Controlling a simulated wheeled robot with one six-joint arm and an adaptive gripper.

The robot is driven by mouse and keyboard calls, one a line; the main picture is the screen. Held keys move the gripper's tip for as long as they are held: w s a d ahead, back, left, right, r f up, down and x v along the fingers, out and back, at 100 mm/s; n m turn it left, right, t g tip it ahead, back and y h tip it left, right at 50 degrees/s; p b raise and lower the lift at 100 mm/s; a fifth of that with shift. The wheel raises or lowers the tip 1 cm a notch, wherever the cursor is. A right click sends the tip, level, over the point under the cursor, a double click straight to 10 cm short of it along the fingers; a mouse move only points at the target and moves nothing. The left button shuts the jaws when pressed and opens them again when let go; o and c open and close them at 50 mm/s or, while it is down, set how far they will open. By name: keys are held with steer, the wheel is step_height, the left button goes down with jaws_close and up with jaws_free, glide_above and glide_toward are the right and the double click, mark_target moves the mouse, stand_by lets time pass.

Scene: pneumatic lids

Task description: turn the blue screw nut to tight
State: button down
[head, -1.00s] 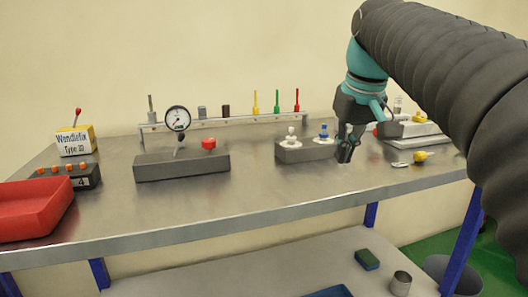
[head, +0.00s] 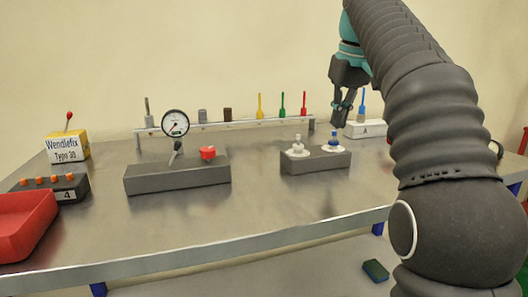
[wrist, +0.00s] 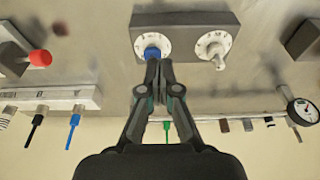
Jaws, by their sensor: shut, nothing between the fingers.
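The blue screw nut (head: 334,140) sits on a white round dial at the right end of a dark grey block (head: 315,163). A white nut (head: 298,146) on its own white dial is at the left end. My gripper (head: 345,122) is above and slightly right of the blue nut in the head view. In the wrist view, the closed fingertips of the gripper (wrist: 157,64) appear just below the blue nut (wrist: 152,52) and overlap its edge; contact cannot be told. The gripper is shut and empty. The nut's exact pointer setting is too small to read.
A rack (head: 225,125) with coloured tools runs along the back. A red tray (head: 25,225) is at the front left. The bench between the blocks is clear.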

mark_target(345, 152)
steer(key=shift+s+b+x, duration=0.2)
steer(key=shift+b+x, duration=0.2)
steer(key=shift+x, duration=0.45)
steer(key=shift+s+b+x, duration=0.15)
steer(key=shift+b+x, duration=0.2)
steer(key=shift+x, duration=0.45)
steer(key=shift+s+b+x, duration=0.2)
steer(key=shift+b+x, duration=0.2)
steer(key=shift+x, duration=0.45)
steer(key=shift+w+d+p, duration=0.1)
steer(key=shift+d+p, duration=0.6)
steer(key=shift+p, duration=0.55)
steer(key=shift+w+d+f, duration=0.1)
steer(key=shift+w+d, duration=0.1)
steer(key=shift+d, duration=0.1)
steer(key=shift+w+d, duration=0.1)
steer(key=shift+d, duration=0.1)
steer(key=shift+s+d, duration=0.2)
steer(key=shift+s, duration=0.1)
steer(key=w+v, duration=0.1)
steer(key=v, duration=0.5)
steer(key=shift+w, duration=0.15)
steer(key=shift+a, duration=0.2)
